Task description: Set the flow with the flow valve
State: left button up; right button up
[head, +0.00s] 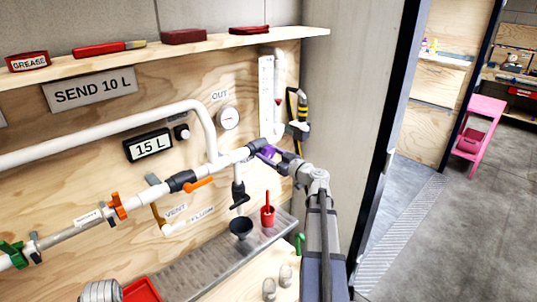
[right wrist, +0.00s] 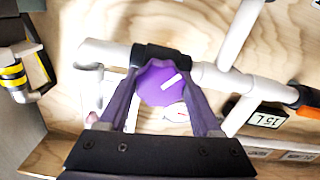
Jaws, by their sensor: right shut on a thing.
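The flow valve is a purple knob (right wrist: 162,84) with a white pointer mark, on a dark fitting in the white pipe. In the head view the knob (head: 265,153) is mostly hidden by my right gripper (head: 275,159). In the right wrist view the two fingers of my right gripper (right wrist: 162,98) close on the knob from both sides, and the mark slants up to the right. A black display (head: 148,145) reads 15 L or 1.5 L; the point is unclear. A sign (head: 92,89) says SEND 10 L. My left gripper is not in view.
A round gauge (head: 228,118) and a clear tube (head: 266,90) are on the wood wall. An orange-handled valve (head: 198,184), an orange valve (head: 118,206) and a green valve (head: 13,254) sit along the pipe.

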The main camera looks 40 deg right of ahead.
jog(key=shift+m, duration=3.2)
jog(key=o, duration=1.4)
jog(key=shift+s+d, duration=0.2)
jog(key=shift+s, duration=1.75)
jog(key=shift+s+d, duration=0.15)
jog(key=shift+s, duration=1.8)
